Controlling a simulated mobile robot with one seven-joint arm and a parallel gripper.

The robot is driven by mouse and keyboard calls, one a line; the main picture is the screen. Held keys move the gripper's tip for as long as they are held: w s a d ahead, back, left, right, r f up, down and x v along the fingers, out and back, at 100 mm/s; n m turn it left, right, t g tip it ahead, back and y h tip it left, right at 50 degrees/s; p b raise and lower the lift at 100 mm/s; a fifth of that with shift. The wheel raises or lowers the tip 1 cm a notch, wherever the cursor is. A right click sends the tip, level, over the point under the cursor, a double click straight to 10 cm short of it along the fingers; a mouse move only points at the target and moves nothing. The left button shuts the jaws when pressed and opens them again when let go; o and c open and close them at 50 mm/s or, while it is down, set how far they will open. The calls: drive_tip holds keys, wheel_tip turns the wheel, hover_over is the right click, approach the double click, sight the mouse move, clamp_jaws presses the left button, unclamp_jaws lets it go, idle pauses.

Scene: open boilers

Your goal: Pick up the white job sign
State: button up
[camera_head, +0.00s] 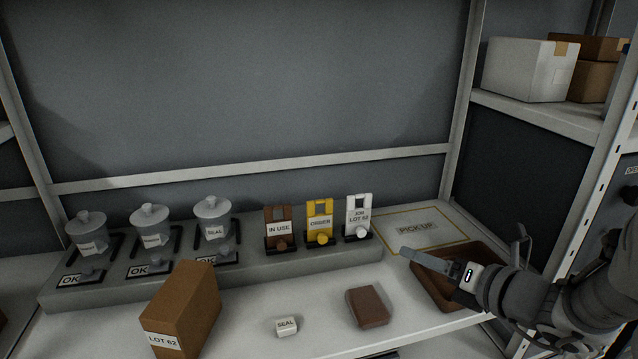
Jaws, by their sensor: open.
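The white job sign (358,212) stands upright at the right end of the raised grey ledge. It reads "JOB LOT 62", has a slot near its top and a pale round knob at its foot, and sits in a dark base. My gripper (463,243) is at the right, over the brown tray, with its two fingers spread apart. It is empty and well to the right of the sign, not touching it.
A yellow "ORDER" sign (319,216) and a brown "IN USE" sign (279,222) stand close left of the white sign. A pick up area (420,230) lies right of it. The brown tray (428,290), a brown block (368,306), a white SEAL block (286,326) and a LOT 62 box (182,305) are in front.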

drive_tip(key=b, duration=0.1)
approach(363, 233)
drive_tip(key=w+a, duration=0.2)
drive_tip(key=shift+m, duration=0.3)
drive_tip(key=shift+d+f+x, duration=0.1)
drive_tip(key=shift+d+x, duration=0.05)
drive_tip(key=shift+x, duration=0.75)
drive_tip(key=shift+d+f+x, duration=0.15)
drive_tip(key=shift+x, duration=0.75)
drive_tip(key=shift+d+f+x, duration=0.1)
drive_tip(key=shift+d+x, duration=0.05)
drive_tip(key=shift+x, duration=0.75)
clamp_jaws()
